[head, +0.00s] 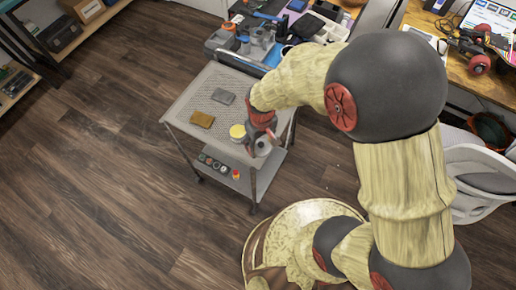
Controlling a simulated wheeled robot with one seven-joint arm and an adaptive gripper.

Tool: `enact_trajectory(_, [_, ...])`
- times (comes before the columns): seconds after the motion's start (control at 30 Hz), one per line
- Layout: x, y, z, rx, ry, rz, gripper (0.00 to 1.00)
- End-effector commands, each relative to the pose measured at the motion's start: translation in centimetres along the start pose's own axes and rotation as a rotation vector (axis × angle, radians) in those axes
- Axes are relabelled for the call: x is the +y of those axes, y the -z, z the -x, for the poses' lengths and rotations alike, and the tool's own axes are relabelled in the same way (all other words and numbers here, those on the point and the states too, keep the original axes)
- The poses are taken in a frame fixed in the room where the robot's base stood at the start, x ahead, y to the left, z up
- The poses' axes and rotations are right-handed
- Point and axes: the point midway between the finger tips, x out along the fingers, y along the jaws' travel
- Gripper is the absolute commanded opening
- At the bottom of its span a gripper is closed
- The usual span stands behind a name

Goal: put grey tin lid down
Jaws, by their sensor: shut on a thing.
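My gripper (263,135) is at the right part of the top of a grey mesh-topped cart (190,100), partly hidden by my own arm. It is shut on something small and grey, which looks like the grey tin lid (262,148). The fingers cover part of it, and I cannot tell whether it touches the cart top. A round tin with a yellow top (237,132) stands just left of my gripper.
A grey block (223,97) and a mustard-yellow block (202,119) lie on the cart top, with bare mesh around them. Several small items sit on the lower shelf (215,167). A cluttered workbench stands behind, and a white chair (480,178) is at right.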

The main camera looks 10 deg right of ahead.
Motion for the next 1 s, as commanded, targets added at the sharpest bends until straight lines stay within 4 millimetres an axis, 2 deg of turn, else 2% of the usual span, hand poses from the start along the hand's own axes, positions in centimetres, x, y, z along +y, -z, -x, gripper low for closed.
enact_trajectory(0.03, [0.0,0.3,-0.7,-0.002,0.000,0.000,0.36])
enact_trajectory(0.27, [0.0,1.3,-1.6,-0.001,0.000,0.000,0.36])
enact_trajectory(0.33, [0.0,1.8,-2.4,-0.001,0.000,0.000,0.36])
enact_trajectory(0.5, [0.0,1.7,-5.0,-0.001,0.000,-0.001,0.36])
enact_trajectory(0.93, [0.0,1.7,-5.4,0.000,0.000,-0.001,0.36])
enact_trajectory(0.97, [0.0,1.7,-5.3,0.000,0.000,-0.001,0.55])
enact_trajectory(1.0, [0.0,1.7,-5.3,0.000,0.000,-0.001,0.58])
